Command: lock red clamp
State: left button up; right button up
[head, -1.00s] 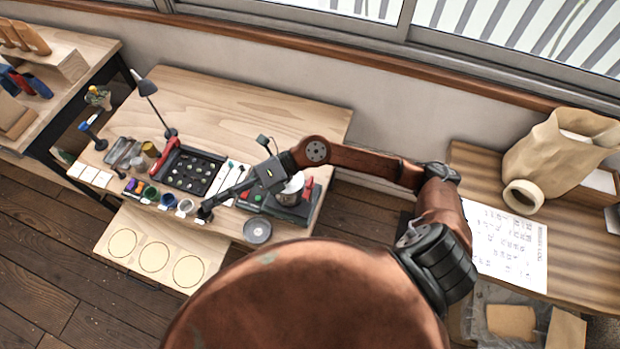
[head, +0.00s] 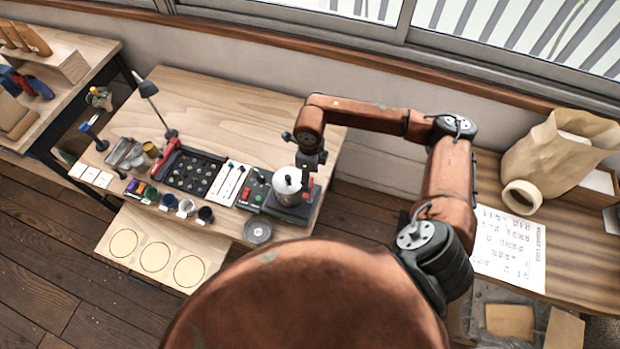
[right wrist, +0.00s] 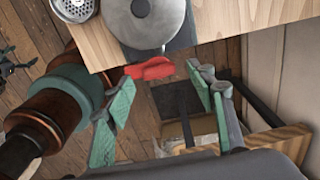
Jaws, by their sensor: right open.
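The red clamp (right wrist: 150,69) shows in the right wrist view at the edge of the table, just beside the silver pot (right wrist: 150,20). In the head view a red part (head: 309,184) shows at the right side of the same pot (head: 288,182), partly hidden under my gripper. My right gripper (head: 311,165) is over the right end of the table, close to the pot. In the wrist view its two green-padded fingers (right wrist: 167,85) are spread apart, with the clamp ahead between their tips, not gripped. My left gripper is not in view.
The pot stands on a dark base (head: 292,211) near the table's right end. A tray (head: 190,170) with several small items, small cups (head: 187,206) and a lamp (head: 149,90) are to the left. The table's back middle is clear.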

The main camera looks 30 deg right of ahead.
jog(key=shift+f, duration=0.95)
jog(key=shift+c, duration=0.2)
jog(key=c, duration=1.1)
